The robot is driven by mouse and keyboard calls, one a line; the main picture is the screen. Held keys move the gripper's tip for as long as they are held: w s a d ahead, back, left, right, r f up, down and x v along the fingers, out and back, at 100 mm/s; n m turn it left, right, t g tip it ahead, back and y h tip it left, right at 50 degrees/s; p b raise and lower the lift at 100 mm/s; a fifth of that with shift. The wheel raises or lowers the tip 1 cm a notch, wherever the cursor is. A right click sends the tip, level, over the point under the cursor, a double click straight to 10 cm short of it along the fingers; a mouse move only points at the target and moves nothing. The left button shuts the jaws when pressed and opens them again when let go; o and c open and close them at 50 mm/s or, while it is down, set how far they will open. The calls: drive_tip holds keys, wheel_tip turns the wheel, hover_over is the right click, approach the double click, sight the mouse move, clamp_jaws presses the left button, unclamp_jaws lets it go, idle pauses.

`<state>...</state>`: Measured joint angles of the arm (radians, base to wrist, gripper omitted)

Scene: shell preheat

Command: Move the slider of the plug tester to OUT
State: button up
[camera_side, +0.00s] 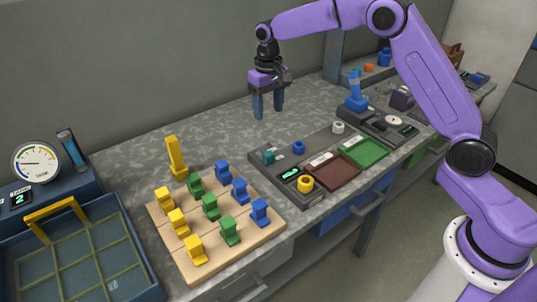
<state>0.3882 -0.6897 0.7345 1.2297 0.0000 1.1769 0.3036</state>
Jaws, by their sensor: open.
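My gripper (268,108) hangs open and empty above the grey bench, fingers pointing down, behind and above a dark panel (257,166). This panel is probably the plug tester. It carries a small teal block (268,157), a small lit green display (290,174), a dark red pad (330,172) and a green pad (364,151). A blue ring (299,147), a white ring (338,128) and a yellow ring (306,184) are on it. The slider and any OUT marking are too small to make out for certain.
A wooden board (245,240) with yellow, green and blue pieces lies left of the panel, with a yellow upright piece (176,158) behind it. A blue crate (75,285) and gauge (36,162) stand far left. A unit with a blue lever (354,95) is right. Bench behind the panel is clear.

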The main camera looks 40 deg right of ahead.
sight(268, 154)
wheel_tip(268, 154, down, 17)
idle(0.5)
clamp_jaws()
drive_tip(key=shift+w+a, duration=0.1)
drive_tip(key=shift+w, duration=2.15)
drive_tip(key=shift+w+r, duration=0.1)
drive_tip(key=shift+w, duration=0.1)
unclamp_jaws()
